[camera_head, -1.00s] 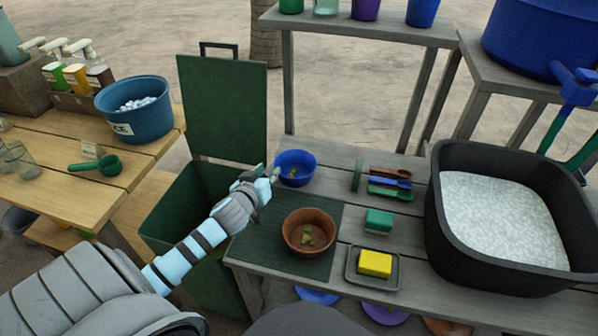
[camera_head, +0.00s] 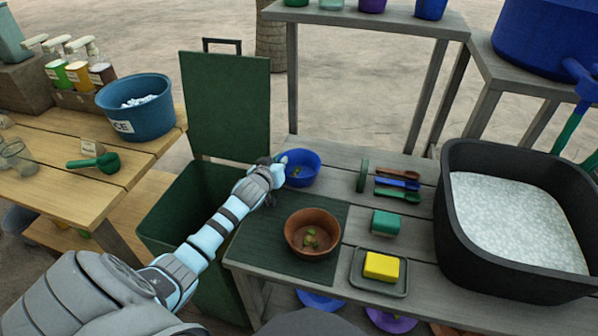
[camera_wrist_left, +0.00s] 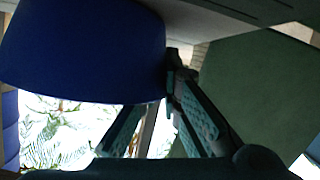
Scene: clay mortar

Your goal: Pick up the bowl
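In the left wrist view the blue bowl (camera_wrist_left: 85,50) fills the upper left, and my left gripper's fingers (camera_wrist_left: 158,95) are spread apart. One fingertip is partly hidden by the bowl; the other is beside its edge. I cannot tell whether they touch it. A brown bowl (camera_head: 312,222) with green bits stands on the dark green mat (camera_head: 262,236). My right gripper is not in view.
A green bin (camera_head: 185,205) with its lid (camera_head: 225,105) raised stands under my left arm. Brushes or scoops (camera_head: 398,184), a green sponge (camera_head: 385,223), a yellow sponge on a tray (camera_head: 381,266) and a large black tub (camera_head: 455,230) are to the right.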

